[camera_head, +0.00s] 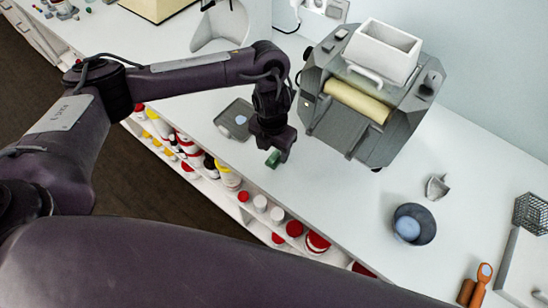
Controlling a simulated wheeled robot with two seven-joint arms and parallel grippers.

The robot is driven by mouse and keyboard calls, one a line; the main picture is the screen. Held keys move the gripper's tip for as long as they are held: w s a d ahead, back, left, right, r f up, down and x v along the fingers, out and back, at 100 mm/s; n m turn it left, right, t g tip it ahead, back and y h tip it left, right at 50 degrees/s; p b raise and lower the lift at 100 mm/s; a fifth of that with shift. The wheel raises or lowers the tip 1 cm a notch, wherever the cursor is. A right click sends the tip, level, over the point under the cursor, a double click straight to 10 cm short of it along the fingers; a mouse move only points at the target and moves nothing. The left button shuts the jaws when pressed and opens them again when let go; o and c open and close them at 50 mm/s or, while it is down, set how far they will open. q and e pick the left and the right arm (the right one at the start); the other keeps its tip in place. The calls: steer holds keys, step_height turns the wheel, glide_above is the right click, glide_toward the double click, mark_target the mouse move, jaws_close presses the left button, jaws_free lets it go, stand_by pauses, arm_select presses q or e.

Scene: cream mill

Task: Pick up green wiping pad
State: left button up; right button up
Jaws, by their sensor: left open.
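The green wiping pad (273,159) is a small green block on the white counter, near its front edge. My left gripper (278,151) comes down from above, directly over and around the pad. The gripper is open. Its fingers hide part of the pad, and I cannot tell whether they touch it. My right gripper is not in view.
A grey machine (365,95) with a white hopper stands right of the gripper. A dark tray (234,112) lies to the left. A dark bowl (414,224) and orange-handled tools (476,284) are at the right. Shelves with several jars (231,180) run below the counter edge.

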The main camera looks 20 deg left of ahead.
mark_target(273, 156)
arm_select(q)
step_height(273, 156, down, 4)
steer(key=shift+r+p, duration=0.2)
steer(key=shift+p, duration=0.45)
steer(key=shift+f, duration=0.35)
steer(key=shift+c, duration=0.2)
steer(key=c, duration=1)
steer(key=shift+r, duration=0.15)
steer(key=shift+w+d+r, duration=0.1)
steer(key=shift+r, duration=0.15)
step_height(273, 156, up, 19)
steer(key=shift+r, duration=0.15)
